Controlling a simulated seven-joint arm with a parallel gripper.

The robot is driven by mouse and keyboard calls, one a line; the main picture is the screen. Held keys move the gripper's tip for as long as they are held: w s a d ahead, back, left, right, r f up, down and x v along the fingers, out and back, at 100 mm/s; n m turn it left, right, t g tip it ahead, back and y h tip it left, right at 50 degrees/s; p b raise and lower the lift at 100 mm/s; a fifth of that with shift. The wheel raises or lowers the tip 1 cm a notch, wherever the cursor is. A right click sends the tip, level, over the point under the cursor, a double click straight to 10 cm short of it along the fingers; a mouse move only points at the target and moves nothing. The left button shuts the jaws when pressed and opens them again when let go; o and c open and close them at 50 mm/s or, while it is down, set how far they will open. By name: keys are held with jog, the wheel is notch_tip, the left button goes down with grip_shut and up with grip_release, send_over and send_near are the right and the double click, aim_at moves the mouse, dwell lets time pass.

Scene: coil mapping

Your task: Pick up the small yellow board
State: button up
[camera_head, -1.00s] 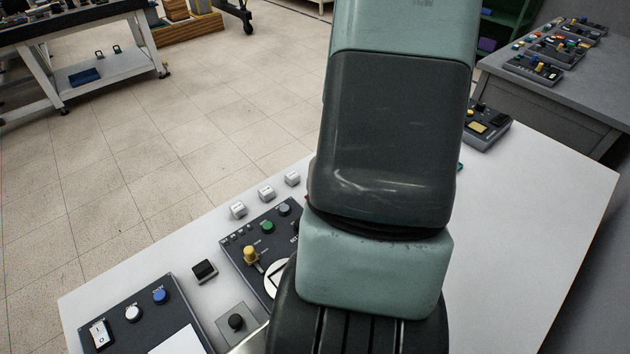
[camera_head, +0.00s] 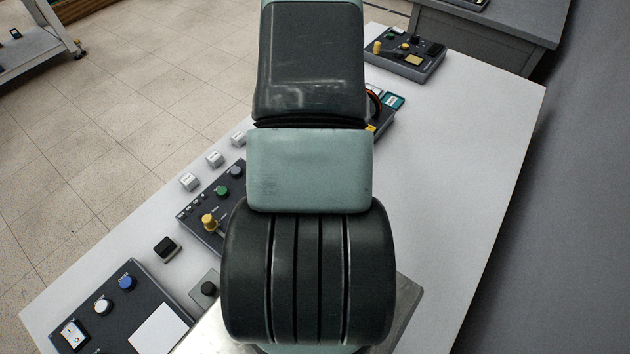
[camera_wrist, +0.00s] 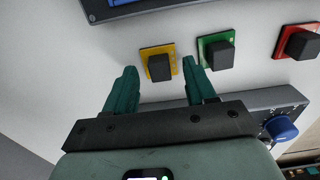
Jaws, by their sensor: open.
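The small yellow board (camera_wrist: 147,52) lies on the white table in the wrist view, with a black block on top of it. My gripper (camera_wrist: 159,66) is open. Its two teal fingers point toward the board, with the black block showing between the fingertips. Nothing is held, and I cannot tell how high the fingers are above the table. In the head view my arm hides the gripper, and I cannot make out the board there.
A green board (camera_wrist: 203,43) with a black block sits close to the right fingertip, and a red board (camera_wrist: 284,40) is farther right. A dark-edged device (camera_wrist: 180,3) lies beyond. A grey panel with a blue knob (camera_wrist: 282,128) is at right. White table (camera_head: 470,130) is clear at right.

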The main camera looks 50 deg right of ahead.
jog(key=shift+f, duration=0.35)
jog(key=shift+c, duration=0.3)
grip_shut()
jog(key=shift+r, duration=0.15)
